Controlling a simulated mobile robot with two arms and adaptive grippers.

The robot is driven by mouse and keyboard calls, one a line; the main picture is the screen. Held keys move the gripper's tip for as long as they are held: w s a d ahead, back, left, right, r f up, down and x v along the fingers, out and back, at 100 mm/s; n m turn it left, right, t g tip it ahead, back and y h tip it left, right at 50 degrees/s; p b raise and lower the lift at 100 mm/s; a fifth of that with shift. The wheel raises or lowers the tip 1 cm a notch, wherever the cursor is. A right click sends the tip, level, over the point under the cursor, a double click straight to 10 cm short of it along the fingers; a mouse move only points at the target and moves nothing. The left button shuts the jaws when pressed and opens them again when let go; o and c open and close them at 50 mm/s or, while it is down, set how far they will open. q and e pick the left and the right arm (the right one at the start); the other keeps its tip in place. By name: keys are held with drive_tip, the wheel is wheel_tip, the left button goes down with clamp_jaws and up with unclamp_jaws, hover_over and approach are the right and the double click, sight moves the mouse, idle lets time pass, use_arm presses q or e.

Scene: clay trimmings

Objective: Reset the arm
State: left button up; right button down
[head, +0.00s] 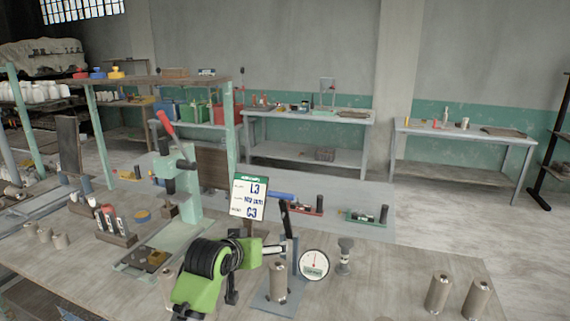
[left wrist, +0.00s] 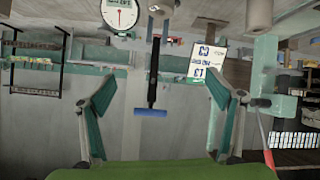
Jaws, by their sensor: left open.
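My left arm is green with a black wrist and reaches over the front of the workbench (head: 380,268) in the head view. Its gripper shows in the left wrist view (left wrist: 161,80), with two teal-padded fingers spread wide and nothing between them. In the head view the gripper is beside a small stand with a blue-handled lever (head: 281,196), and its fingers are partly hidden by the wrist. The blue handle also shows in the left wrist view (left wrist: 151,113), beyond the fingers. My right gripper is not in view.
A sign card (head: 249,199), a round dial gauge (head: 314,264) and a metal cylinder (head: 278,283) stand close to the gripper. A green press with a red lever (head: 166,124) stands behind left. Two cylinders (head: 438,293) (head: 476,299) stand at right.

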use_arm(q)
drive_tip(key=s+a+f+g+y, duration=0.1)
drive_tip(key=s+a+f+g, duration=0.15)
drive_tip(key=s+f, duration=0.7)
drive_tip(key=s+a+f+g+y, duration=0.1)
drive_tip(key=s+a+f, duration=0.3)
drive_tip(key=s+f, duration=0.55)
drive_tip(key=s+a+f+g+y, duration=0.1)
drive_tip(key=s+a+f+g, duration=0.15)
drive_tip(key=s, duration=1.05)
drive_tip(key=s+a+f+g, duration=0.1)
drive_tip(key=s+a, duration=0.3)
drive_tip(key=s, duration=0.8)
wheel_tip(320, 180, down, 30)
drive_tip(key=s+m+g+b, duration=0.1)
drive_tip(key=s+g+b, duration=0.1)
drive_tip(key=b, duration=0.2)
drive_tip(key=s+a+f+g+b, duration=0.1)
drive_tip(key=s+a+f+b, duration=0.1)
drive_tip(key=s+f, duration=1.5)
wheel_tip(320, 180, down, 3)
drive_tip(key=shift+s+a+b, duration=0.3)
drive_tip(key=shift+a+b, duration=0.1)
drive_tip(key=shift+b, duration=0.35)
